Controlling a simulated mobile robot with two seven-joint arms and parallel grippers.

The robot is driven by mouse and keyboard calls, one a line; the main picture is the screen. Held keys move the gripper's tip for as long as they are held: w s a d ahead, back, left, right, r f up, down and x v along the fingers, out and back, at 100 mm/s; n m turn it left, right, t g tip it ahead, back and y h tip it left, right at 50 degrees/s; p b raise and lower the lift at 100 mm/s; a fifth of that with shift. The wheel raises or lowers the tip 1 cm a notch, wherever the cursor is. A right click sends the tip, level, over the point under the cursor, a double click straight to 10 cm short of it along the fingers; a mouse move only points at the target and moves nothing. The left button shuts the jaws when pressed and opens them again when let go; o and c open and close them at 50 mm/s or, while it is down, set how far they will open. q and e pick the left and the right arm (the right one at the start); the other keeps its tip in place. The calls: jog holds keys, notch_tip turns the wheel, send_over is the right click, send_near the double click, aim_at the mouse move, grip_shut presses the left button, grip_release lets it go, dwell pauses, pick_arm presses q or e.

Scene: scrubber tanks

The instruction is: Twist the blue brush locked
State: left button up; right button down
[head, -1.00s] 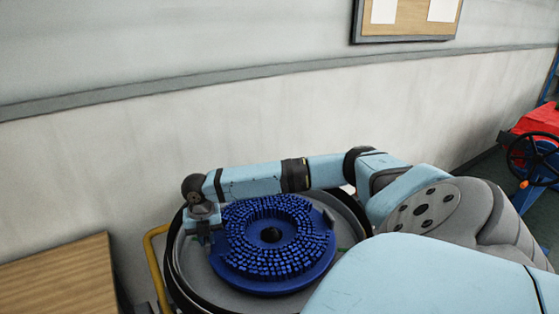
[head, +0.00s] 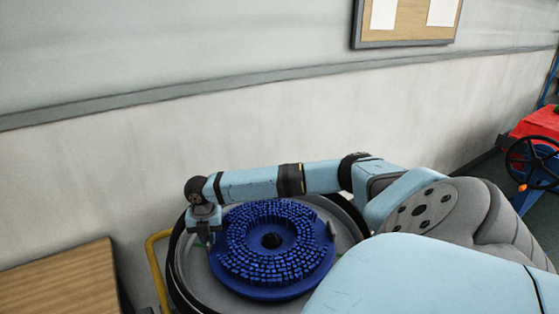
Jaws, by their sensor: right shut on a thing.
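The blue brush (head: 250,278) is a round disc with short blue bristles and a dark hole in the middle. It lies bristles up inside a round grey holder with a black rim (head: 177,270). My right gripper (head: 210,238) is at the brush's left edge, pointing down, and is shut on the brush's rim there; its fingertips are small and partly hidden. A small grey tab shows at the brush's right edge. My right arm reaches across behind the brush. My left gripper is not in view.
A yellow tube handle (head: 154,262) stands left of the holder. A wooden tabletop (head: 60,280) is at the lower left. The wall is behind. A red machine with a black handwheel (head: 532,162) is at the far right.

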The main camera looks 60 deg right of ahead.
dwell(0.3)
jog(key=shift+w+d+r+p, duration=0.1)
jog(key=shift+w+d+p, duration=0.15)
jog(key=shift+p, duration=0.1)
jog(key=shift+w+d+m+p, duration=0.25)
jog(key=shift+d+m+p, duration=0.1)
jog(key=shift+d+m, duration=0.15)
jog(key=shift+w+d+m+p, duration=0.2)
jog(key=shift+d+m+p, duration=0.1)
jog(key=shift+d+m, duration=0.15)
jog(key=shift+w+d, duration=0.1)
jog(key=shift+d, duration=0.05)
jog(key=c, duration=1)
grip_release()
jog(key=shift+c, duration=0.2)
jog(key=shift+f, duration=0.2)
